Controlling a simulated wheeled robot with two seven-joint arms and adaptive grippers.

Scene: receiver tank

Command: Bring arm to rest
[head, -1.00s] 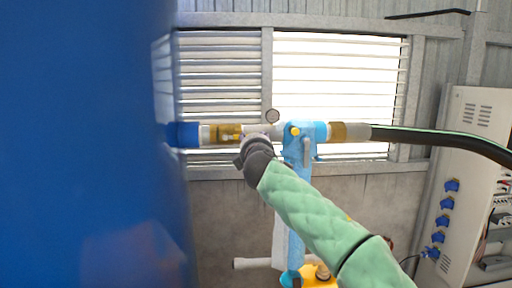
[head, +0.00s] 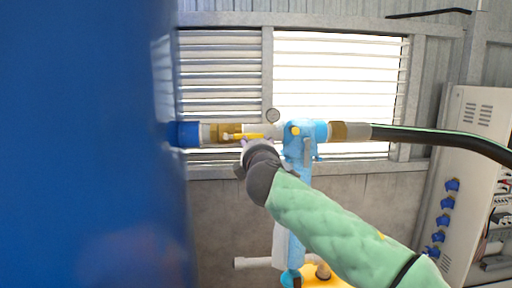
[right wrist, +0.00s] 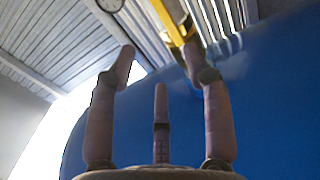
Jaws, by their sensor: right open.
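My right arm, in a quilted green sleeve, reaches up from the lower right in the head view. Its dark gripper (head: 243,160) is just below the pipe (head: 216,133), near the yellow valve handle (head: 243,136). In the right wrist view the fingers (right wrist: 158,62) are spread, with nothing between them. The yellow handle (right wrist: 174,22) shows beyond the fingertips there; a gap or touch at the right-hand finger is hard to judge. The handle lies along the pipe in the head view. My left gripper is in neither view.
A large blue tank (head: 85,140) fills the left side. A light blue filter head (head: 299,140) and a gauge (head: 272,115) are close to the gripper. A black hose (head: 440,138) runs right, towards a grey cabinet (head: 463,180). A louvred window (head: 340,80) is behind.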

